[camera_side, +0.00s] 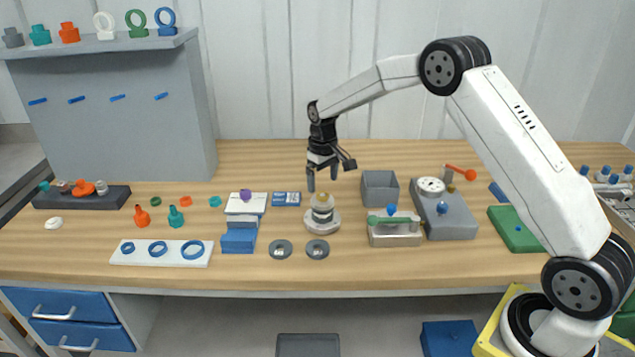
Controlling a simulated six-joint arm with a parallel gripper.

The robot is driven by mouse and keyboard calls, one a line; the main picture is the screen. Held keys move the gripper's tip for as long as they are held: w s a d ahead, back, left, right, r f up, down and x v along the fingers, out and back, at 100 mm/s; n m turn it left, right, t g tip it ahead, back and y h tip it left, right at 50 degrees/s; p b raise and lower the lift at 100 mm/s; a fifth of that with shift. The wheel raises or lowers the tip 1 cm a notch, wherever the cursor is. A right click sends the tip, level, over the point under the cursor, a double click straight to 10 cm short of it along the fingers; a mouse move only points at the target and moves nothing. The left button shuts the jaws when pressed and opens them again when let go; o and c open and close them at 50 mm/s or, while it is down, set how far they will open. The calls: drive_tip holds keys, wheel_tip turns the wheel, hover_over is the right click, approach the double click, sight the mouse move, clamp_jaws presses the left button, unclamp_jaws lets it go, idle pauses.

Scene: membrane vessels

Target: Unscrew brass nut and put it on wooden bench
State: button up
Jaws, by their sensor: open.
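A small vessel (322,217) stands upright on the wooden bench near the middle, with a pale round base and a darker band. The brass nut (322,197) shows as a small yellowish piece on its top. My gripper (323,182) points down just above the vessel, with its fingers apart and open. The fingertips look close to the nut's height or slightly above it; I cannot tell whether they touch it. The wooden bench (430,155) is the wide tan surface under everything.
Right of the vessel stand a grey open box (380,188), a metal block with a green handle (395,232) and a grey device (445,218). Two grey discs (281,249) lie in front. A blue block (239,238) stands left. Bare bench lies behind.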

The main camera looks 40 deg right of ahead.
sight(323, 194)
drive_tip(key=m, duration=0.7)
drive_tip(key=shift+f, duration=0.15)
drive_tip(key=m, duration=0.4)
drive_tip(key=shift+f+m, duration=0.1)
drive_tip(key=shift+m, duration=0.2)
drive_tip(key=shift+m, duration=0.4)
drive_tip(key=m, duration=0.6)
drive_tip(key=shift+m, duration=0.3)
drive_tip(key=m, duration=0.6)
drive_tip(key=shift+f, duration=1.65)
